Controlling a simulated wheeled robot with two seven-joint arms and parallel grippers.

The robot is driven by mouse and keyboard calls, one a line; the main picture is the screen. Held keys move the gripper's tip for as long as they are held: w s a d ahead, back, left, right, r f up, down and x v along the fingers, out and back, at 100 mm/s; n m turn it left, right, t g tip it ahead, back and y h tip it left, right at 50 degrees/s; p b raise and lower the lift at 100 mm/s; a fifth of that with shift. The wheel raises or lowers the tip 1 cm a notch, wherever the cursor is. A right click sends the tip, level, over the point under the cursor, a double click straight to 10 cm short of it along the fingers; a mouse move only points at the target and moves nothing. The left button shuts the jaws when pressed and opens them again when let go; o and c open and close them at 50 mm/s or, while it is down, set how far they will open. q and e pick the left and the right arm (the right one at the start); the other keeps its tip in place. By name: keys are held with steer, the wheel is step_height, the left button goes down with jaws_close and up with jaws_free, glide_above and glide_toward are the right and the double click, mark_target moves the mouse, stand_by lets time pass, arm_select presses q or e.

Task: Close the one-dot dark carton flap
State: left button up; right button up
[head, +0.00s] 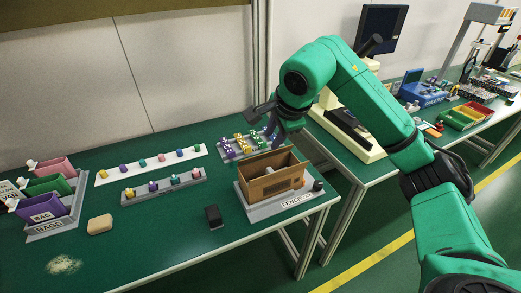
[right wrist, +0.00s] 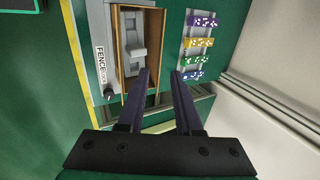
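The open brown carton (head: 276,187) stands upright on a grey base labelled FENCE (head: 298,201) near the right end of the table. In the right wrist view the carton (right wrist: 122,75) is seen from above, with a grey piece (right wrist: 139,52) inside. I cannot make out a one-dot mark or tell which panel is the dark flap. My right gripper (head: 277,130) is above and behind the carton in the head view. In the right wrist view its two fingers (right wrist: 161,76) are apart with nothing between them, and the left finger overlaps the carton's near corner. My left gripper is out of view.
A rack of dotted purple, yellow and green blocks (head: 262,143) lies behind the carton. A black block (head: 213,216) and a tan block (head: 100,224) lie in front. Coloured bins (head: 48,210) stand at left. Two strips of small coloured pieces (head: 150,164) lie mid-table.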

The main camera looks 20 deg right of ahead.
mark_target(266, 155)
steer(key=x, duration=1.2)
steer(key=shift+a+p, duration=0.1)
steer(key=shift+p, duration=0.25)
steer(key=shift+w, duration=0.1)
jaws_close()
stand_by(0.4)
